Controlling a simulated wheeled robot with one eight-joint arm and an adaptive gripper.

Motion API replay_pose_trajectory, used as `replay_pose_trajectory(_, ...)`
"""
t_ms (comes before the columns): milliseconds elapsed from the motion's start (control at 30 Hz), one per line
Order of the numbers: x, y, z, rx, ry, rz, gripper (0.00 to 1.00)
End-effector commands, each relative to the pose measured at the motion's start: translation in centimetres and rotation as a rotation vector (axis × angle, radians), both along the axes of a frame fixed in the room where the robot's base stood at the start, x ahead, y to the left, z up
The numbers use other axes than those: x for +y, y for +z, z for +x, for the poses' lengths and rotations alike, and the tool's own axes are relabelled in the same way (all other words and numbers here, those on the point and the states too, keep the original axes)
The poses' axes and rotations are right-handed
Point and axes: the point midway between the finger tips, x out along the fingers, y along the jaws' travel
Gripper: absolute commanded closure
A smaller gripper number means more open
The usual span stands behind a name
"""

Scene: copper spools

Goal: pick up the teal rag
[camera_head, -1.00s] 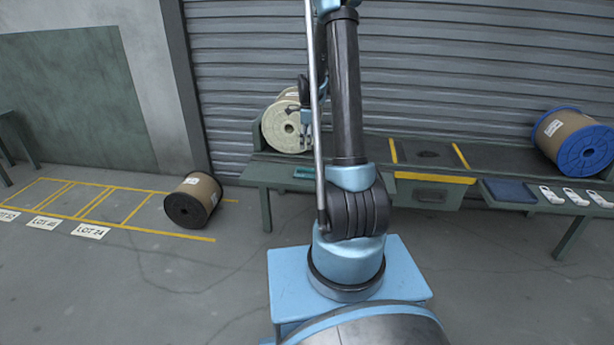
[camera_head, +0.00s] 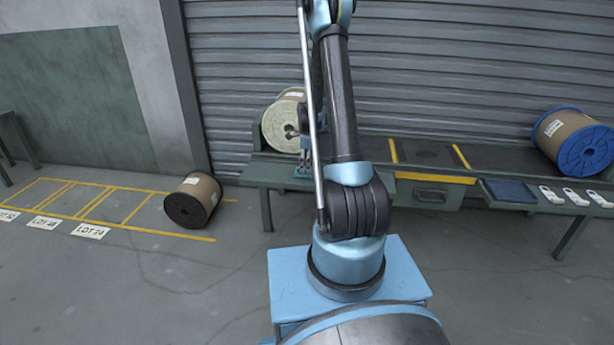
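My gripper (camera_head: 303,171) is low at the left part of the green workbench (camera_head: 262,174), in front of the cream-flanged spool. Its fingers reach down to the bench top, where the teal rag lay in the earlier view. The rag is now mostly covered by the gripper and my arm, and its outline is hard to make out. The fingers are small and partly hidden, so I cannot tell whether they are open or shut, or whether they touch the rag.
The cream-flanged spool (camera_head: 279,127) stands close behind my gripper. A blue-flanged spool (camera_head: 585,152) stands at the bench's right end, near a dark blue tray (camera_head: 508,191) and several white tags (camera_head: 575,197). A black-flanged spool (camera_head: 188,206) lies on the floor at left.

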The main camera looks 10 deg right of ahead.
Motion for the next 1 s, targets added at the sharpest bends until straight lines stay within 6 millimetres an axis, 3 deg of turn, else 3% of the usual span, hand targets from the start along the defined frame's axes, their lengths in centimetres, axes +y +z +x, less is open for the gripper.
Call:
replay_pose_trajectory(300, 0.1, -3.1, 0.1, 0.0, 0.0, 0.0, 0.06)
replay_pose_trajectory(600, 0.1, -3.4, 0.1, 0.0, 0.0, 0.0, 0.06)
replay_pose_trajectory(800, 0.1, -3.3, 0.1, 0.0, 0.0, 0.0, 0.51)
replay_pose_trajectory(1000, 0.1, -3.3, 0.1, 0.0, 0.0, 0.0, 0.57)
